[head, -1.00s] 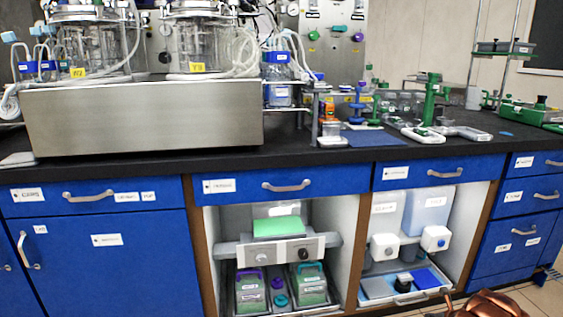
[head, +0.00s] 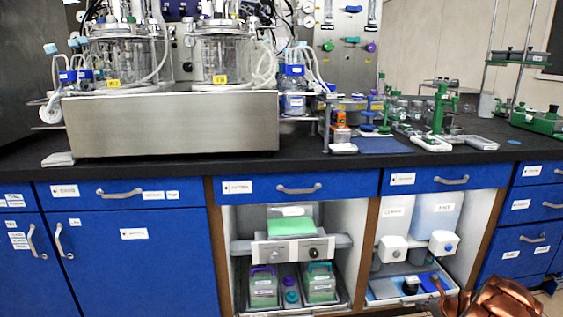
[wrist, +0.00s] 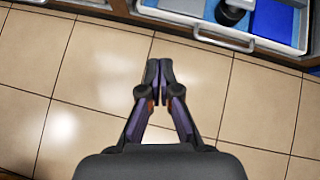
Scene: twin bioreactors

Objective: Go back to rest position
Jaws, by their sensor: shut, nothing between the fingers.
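My gripper (wrist: 158,78) shows in the wrist view, pointing down over the tiled floor. Its two fingers meet at the tips with nothing between them. In the head view only a copper-coloured part of my arm shows at the bottom right edge, and the fingers are out of view there. Two glass bioreactors, the left one (head: 125,55) and the right one (head: 222,60), stand behind a steel housing (head: 170,125) on the black bench.
Blue drawers and cupboards (head: 120,250) line the bench front. Open shelves hold white jugs (head: 435,215), green-filled containers (head: 320,285) and a pulled-out tray (wrist: 230,36). Clear beige floor (wrist: 70,80) lies below my gripper. Green stands (head: 438,110) and small apparatus crowd the bench's right part.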

